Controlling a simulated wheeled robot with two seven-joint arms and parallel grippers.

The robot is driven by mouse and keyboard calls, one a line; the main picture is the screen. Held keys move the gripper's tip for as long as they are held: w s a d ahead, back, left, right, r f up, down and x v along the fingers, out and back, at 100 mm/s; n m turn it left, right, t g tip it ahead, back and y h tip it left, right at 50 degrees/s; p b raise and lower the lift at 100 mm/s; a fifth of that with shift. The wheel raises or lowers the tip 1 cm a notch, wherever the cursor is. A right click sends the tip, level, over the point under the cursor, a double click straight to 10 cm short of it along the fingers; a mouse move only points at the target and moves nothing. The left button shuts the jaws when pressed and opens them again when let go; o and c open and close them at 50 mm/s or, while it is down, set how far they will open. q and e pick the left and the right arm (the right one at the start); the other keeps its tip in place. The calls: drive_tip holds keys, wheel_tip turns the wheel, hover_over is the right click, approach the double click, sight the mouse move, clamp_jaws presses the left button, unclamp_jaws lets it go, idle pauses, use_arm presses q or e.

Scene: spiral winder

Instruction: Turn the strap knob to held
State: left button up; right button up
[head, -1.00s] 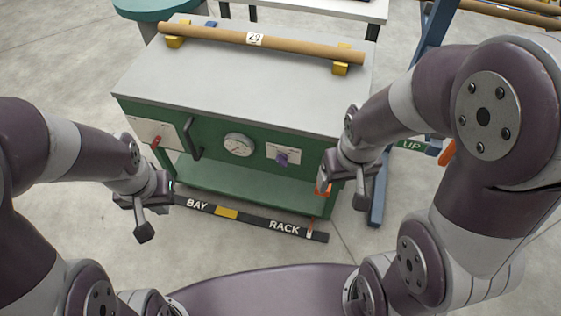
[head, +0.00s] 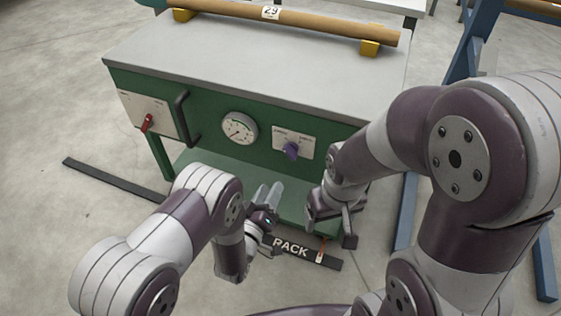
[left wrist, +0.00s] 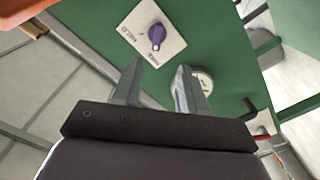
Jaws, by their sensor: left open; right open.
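The strap knob (head: 291,150) is purple and sits on a white plate on the green cabinet front, right of the gauge. In the left wrist view the knob (left wrist: 157,37) shows close up with the word HELD beside it; its exact setting is hard to read. My left gripper (head: 271,194) is open and empty, below and a little left of the knob, fingers toward the cabinet. In the left wrist view its fingers (left wrist: 160,70) are apart and short of the knob. My right gripper (head: 331,222) is open, lower right of the knob.
A round gauge (head: 239,128), a black handle (head: 187,118) and a red knob (head: 147,122) are on the cabinet front to the left. A long brown tube (head: 290,20) lies on yellow blocks on the grey top (head: 250,62). A blue stand (head: 405,205) is at right.

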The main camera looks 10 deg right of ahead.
sight(287, 154)
use_arm(q)
drive_tip(key=b+x, duration=0.1)
drive_tip(key=x, duration=0.4)
drive_tip(key=b+x, duration=0.2)
drive_tip(key=x, duration=0.4)
drive_tip(key=shift+w+d+r, duration=0.15)
drive_tip(key=shift+w+r, duration=0.05)
drive_tip(key=shift+w, duration=0.1)
drive_tip(key=shift+w+d+r, duration=0.1)
drive_tip(key=shift+w+d, duration=0.2)
drive_tip(key=shift+w, duration=0.15)
clamp_jaws()
